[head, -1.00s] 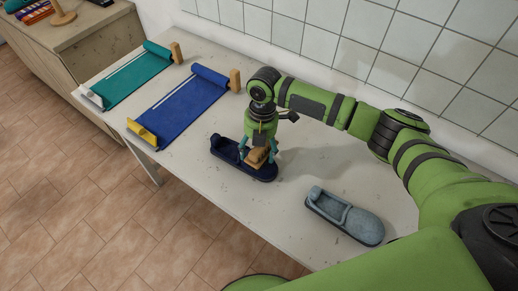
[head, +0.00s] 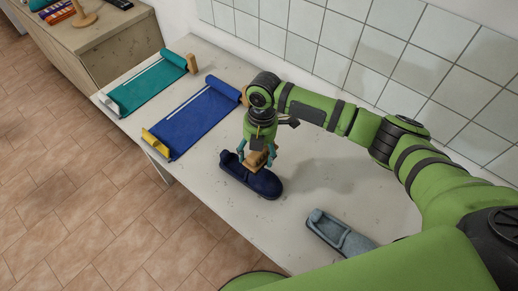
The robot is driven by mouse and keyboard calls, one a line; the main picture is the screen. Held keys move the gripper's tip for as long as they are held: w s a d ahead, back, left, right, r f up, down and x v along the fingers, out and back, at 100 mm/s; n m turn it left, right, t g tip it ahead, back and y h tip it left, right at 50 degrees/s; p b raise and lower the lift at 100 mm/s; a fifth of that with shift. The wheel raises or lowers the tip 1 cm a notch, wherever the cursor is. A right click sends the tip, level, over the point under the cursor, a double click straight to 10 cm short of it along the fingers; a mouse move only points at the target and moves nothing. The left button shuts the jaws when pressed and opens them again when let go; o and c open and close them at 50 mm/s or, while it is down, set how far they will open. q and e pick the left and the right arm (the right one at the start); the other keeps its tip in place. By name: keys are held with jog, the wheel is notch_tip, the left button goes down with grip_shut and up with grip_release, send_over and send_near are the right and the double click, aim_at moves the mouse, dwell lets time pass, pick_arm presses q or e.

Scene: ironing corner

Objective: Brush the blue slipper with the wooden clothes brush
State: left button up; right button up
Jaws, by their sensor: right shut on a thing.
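The blue slipper (head: 263,186) is dark navy and lies on the white table (head: 215,217), its open heel end toward the back left. My right gripper (head: 257,157) is above it, shut on the wooden clothes brush (head: 254,162). The brush is at the middle of the slipper, over or against its upper part; I cannot tell whether it touches. A grey-blue slipper (head: 339,233) lies on the table at the front right, partly hidden by my right arm. My left gripper is not in view.
A blue cloth roll (head: 195,120) with yellow and wooden ends and a teal one (head: 148,85) lie at the table's left. A tiled wall (head: 340,50) runs behind. A wooden cabinet (head: 105,60) stands at the far left.

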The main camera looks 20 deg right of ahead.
notch_tip(320, 180, up, 2)
jog(key=shift+p, duration=0.65)
jog(key=shift+s+r, duration=0.1)
jog(key=shift+r, duration=0.1)
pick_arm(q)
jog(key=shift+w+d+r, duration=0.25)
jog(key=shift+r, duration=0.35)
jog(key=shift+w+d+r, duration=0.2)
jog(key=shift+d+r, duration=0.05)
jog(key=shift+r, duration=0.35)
pick_arm(e)
jog(key=shift+f, duration=0.1)
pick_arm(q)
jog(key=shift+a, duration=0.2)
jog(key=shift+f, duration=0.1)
